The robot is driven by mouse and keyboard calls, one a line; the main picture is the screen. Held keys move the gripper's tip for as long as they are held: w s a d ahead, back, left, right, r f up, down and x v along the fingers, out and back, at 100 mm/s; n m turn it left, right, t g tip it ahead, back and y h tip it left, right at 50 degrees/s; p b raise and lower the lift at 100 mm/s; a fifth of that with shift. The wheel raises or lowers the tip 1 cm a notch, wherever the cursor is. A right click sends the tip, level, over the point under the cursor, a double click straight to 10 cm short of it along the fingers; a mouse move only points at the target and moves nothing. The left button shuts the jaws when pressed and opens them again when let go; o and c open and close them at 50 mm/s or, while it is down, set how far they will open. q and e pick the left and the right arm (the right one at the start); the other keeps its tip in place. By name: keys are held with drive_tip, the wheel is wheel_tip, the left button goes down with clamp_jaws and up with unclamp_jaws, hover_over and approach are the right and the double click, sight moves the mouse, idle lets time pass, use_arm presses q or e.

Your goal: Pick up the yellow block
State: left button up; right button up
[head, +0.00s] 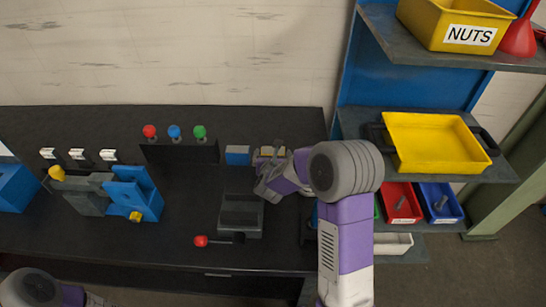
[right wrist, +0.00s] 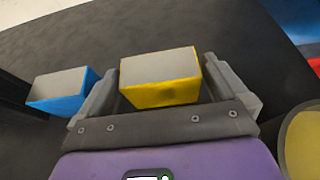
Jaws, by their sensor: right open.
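The yellow block (right wrist: 160,78) has a grey top and yellow sides. In the right wrist view it sits between the two fingers of my right gripper (right wrist: 168,88), which is open around it. In the head view only a small part of the yellow block (head: 268,151) shows behind my right gripper (head: 268,168) near the back of the black table. I cannot tell whether either finger touches it. My left arm shows only as a piece at the bottom left of the head view; its gripper is out of the picture.
A blue block (right wrist: 62,92) with a grey top stands just left of the left finger; it also shows in the head view (head: 237,155). A dark grey fixture (head: 240,215) and a red-knobbed lever (head: 202,241) are in front. Shelves with a yellow tray (head: 432,145) stand right.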

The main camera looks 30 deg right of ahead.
drive_tip(key=c, duration=1.7)
drive_tip(key=shift+w+r, duration=0.1)
drive_tip(key=shift+r, duration=0.1)
drive_tip(key=shift+c, duration=0.5)
